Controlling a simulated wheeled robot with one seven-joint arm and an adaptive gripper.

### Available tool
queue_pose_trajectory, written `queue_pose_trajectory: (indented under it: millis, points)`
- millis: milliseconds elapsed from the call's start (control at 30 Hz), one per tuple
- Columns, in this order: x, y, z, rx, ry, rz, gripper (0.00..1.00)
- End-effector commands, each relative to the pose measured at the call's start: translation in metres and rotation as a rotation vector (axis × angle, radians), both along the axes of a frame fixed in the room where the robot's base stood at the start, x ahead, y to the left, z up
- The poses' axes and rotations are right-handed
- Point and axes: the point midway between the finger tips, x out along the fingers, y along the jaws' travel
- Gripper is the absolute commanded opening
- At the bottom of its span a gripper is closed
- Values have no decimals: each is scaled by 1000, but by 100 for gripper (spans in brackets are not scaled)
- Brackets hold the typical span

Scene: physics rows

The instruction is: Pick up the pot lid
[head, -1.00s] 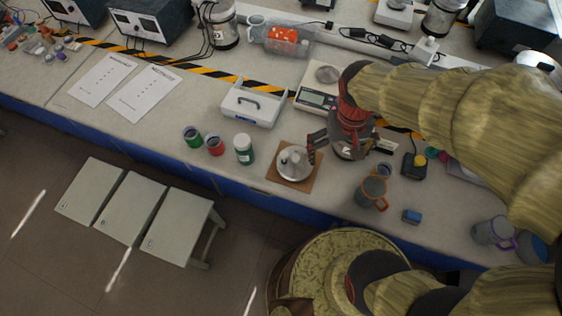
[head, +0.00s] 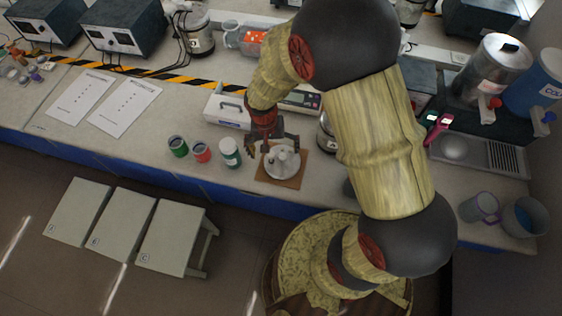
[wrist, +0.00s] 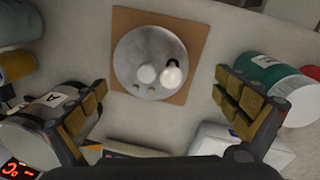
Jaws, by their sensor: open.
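The pot lid (head: 277,166) is a round grey metal disc with a knob, lying on a square brown board (head: 296,180) near the table's front edge. In the wrist view the lid (wrist: 133,52) lies flat on the board (wrist: 190,32), with a pale knob and a white ball-shaped part on top. My gripper (head: 271,146) is open and empty, above and at the far side of the lid. In the wrist view my gripper's (wrist: 162,92) two fingers stand wide apart, with the lid ahead between their lines. In the head view the fingers partly cover the lid.
A green-and-white jar (head: 230,153), a red cup (head: 201,152) and a green cup (head: 178,146) stand left of the board. A metal container (wrist: 48,108) is beside the left finger in the wrist view. A white box (head: 226,113) and a scale lie behind.

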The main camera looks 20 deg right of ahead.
Motion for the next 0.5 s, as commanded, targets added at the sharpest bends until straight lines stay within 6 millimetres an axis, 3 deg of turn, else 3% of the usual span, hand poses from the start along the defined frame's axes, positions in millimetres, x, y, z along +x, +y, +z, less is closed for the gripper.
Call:
queue_pose_trajectory:
  millis: [500]
  points:
    - [-1,-12,-55,1,1,2,100]
